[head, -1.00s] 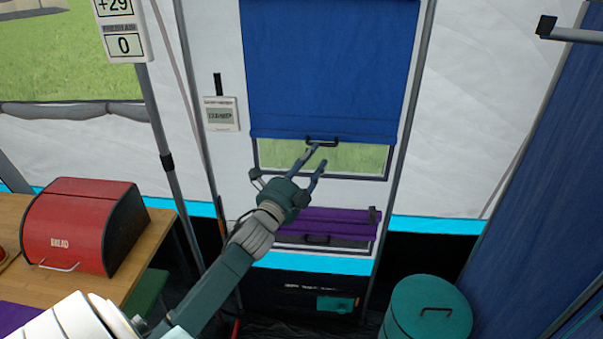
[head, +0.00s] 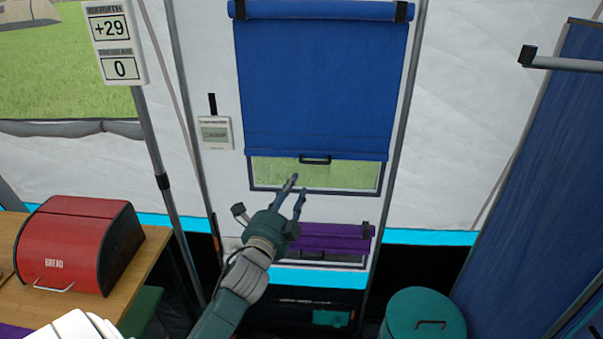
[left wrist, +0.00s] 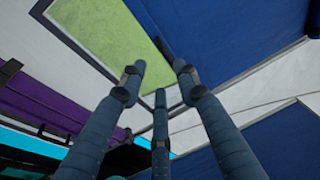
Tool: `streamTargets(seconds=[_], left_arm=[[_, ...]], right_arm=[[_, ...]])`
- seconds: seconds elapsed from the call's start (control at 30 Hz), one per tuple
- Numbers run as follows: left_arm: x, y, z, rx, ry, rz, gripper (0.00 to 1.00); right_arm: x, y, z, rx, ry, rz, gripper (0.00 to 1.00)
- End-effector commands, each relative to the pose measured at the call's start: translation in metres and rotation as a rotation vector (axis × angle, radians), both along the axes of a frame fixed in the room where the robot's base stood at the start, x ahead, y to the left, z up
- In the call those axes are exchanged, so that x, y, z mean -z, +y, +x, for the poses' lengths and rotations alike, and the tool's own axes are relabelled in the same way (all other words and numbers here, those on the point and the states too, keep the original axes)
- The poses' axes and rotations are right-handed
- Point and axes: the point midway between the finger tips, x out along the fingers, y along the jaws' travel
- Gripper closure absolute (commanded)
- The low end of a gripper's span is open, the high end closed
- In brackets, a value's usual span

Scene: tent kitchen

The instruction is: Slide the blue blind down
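The blue blind (head: 315,85) hangs from a roller at the top of the window and covers most of it. A strip of green shows through the glass below its bottom edge. Its black handle (head: 315,160) is at the middle of that edge. My left gripper (head: 297,187) is open and empty, just below and slightly left of the handle, with its fingers apart and pointing up. In the left wrist view the open fingers (left wrist: 160,72) stand before the window frame, with the blue blind (left wrist: 220,35) behind. My right gripper is not in view.
A rolled purple blind (head: 320,238) is on a lower window below. A red bread bin (head: 75,245) stands on a wooden table at left. A teal lidded bin (head: 425,318) stands at lower right. A blue curtain (head: 540,180) hangs at right.

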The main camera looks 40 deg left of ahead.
Motion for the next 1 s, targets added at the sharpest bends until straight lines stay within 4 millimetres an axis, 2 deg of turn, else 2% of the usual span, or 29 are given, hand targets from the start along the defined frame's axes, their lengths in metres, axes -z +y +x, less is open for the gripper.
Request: streamTargets(seconds=[0.03, 0.1, 0.23, 0.33, 0.43, 0.8, 1.0], left_arm=[[-0.026, -0.004, 0.008, -0.059, 0.026, -0.042, 0.69], [-0.034, -0.01, 0.015, -0.131, 0.087, -0.082, 0.69], [-0.042, -0.027, 0.022, -0.211, 0.189, -0.144, 0.69], [-0.042, -0.034, 0.024, -0.237, 0.236, -0.167, 0.69], [-0.038, -0.032, 0.029, -0.243, 0.251, -0.17, 0.69], [-0.023, 0.002, 0.085, -0.242, 0.249, -0.168, 0.69], [-0.017, 0.015, 0.106, -0.241, 0.249, -0.168, 0.69]], right_arm=[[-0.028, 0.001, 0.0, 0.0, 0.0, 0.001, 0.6], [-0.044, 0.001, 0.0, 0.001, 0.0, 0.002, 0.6], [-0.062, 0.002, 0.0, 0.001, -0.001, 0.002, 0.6], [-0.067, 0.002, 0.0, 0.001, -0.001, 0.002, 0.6], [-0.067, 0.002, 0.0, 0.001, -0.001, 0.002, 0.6], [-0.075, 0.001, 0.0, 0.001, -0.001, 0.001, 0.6], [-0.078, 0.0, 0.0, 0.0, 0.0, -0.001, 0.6]])
